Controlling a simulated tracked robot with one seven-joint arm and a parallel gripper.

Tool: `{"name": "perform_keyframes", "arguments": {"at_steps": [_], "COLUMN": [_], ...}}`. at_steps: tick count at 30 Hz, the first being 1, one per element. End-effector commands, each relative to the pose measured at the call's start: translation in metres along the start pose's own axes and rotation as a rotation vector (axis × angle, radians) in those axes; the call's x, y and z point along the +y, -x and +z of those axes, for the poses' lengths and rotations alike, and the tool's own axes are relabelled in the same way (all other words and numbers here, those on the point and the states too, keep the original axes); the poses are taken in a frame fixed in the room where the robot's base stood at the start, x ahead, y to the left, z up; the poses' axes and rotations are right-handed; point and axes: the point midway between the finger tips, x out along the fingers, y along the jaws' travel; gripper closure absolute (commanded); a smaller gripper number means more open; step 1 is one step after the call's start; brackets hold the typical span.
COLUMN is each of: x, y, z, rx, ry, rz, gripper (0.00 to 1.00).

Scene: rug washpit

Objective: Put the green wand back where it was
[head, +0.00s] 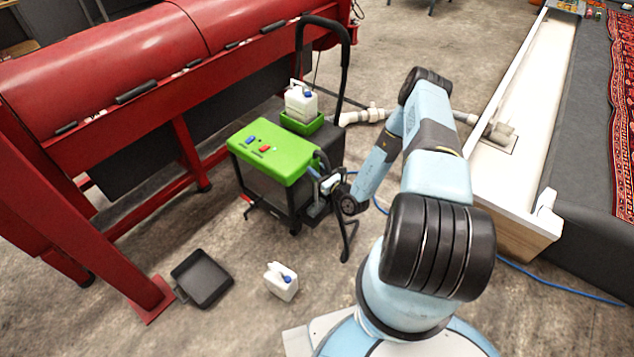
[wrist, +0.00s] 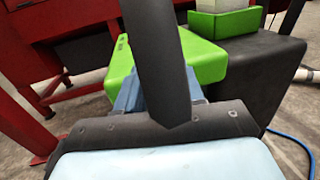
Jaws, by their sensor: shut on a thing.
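My gripper (head: 322,185) is at the right side of the cart with the green top (head: 270,150), close beside it. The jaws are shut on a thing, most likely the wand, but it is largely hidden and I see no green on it. In the wrist view a dark bar stands upright in front of the green top (wrist: 205,62); I cannot tell if it is part of the held thing. A thin black rod (head: 346,245) runs down toward the floor below my gripper. The wand's resting place cannot be made out.
A white jug (head: 301,103) stands in a green tray (head: 303,123) behind the cart top, below a black handle (head: 347,60). Another white jug (head: 282,283) and a black pan (head: 202,279) are on the floor. The red machine (head: 110,75) stands left; a white trough (head: 515,120) lies right.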

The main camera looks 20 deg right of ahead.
Motion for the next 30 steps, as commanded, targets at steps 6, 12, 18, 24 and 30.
{"name": "perform_keyframes", "arguments": {"at_steps": [6, 12, 18, 24, 30], "x": [0.002, 0.003, 0.003, 0.003, 0.003], "y": [-0.001, 0.0, 0.001, 0.001, 0.001], "z": [-0.013, -0.038, -0.045, -0.045, -0.045], "rx": [-0.001, 0.0, 0.0, 0.001, 0.001], "ry": [0.0, 0.001, 0.0, 0.0, 0.0], "rz": [0.004, 0.005, 0.004, 0.004, 0.004], "gripper": [1.0, 1.0, 1.0, 0.51, 0.35]}}
